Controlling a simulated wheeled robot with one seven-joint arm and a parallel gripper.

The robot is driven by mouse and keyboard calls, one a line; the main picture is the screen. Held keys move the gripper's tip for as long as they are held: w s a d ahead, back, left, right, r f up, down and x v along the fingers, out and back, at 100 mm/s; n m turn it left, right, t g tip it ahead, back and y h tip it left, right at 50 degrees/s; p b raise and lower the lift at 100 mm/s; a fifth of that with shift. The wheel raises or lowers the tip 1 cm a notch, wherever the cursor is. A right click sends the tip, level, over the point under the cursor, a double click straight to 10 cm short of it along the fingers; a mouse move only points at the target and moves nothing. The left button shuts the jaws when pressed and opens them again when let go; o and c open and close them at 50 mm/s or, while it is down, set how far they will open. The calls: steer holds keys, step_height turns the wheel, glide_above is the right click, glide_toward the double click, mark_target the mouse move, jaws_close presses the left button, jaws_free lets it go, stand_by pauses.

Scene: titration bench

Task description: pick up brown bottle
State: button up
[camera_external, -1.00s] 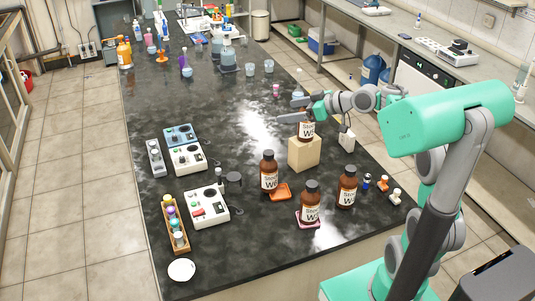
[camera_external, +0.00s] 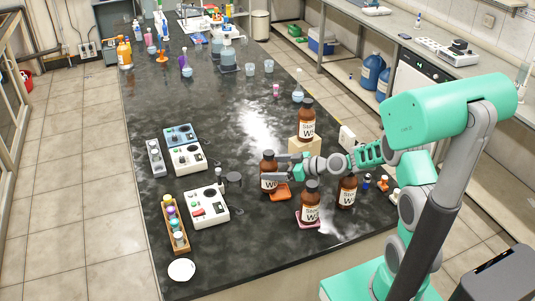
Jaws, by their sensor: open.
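Several brown bottles with white labels stand upright on the dark bench. My arm hides part of the block.
White instruments (camera_external: 206,206) and a rack of coloured vials (camera_external: 175,224) are on the left. A white dish (camera_external: 182,270) lies at the near left corner. The bench middle is clear.

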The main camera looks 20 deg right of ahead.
steer(key=shift+x, duration=1.2)
steer(key=shift+c, duration=0.4)
jaws_close()
steer(key=shift+r, duration=0.15)
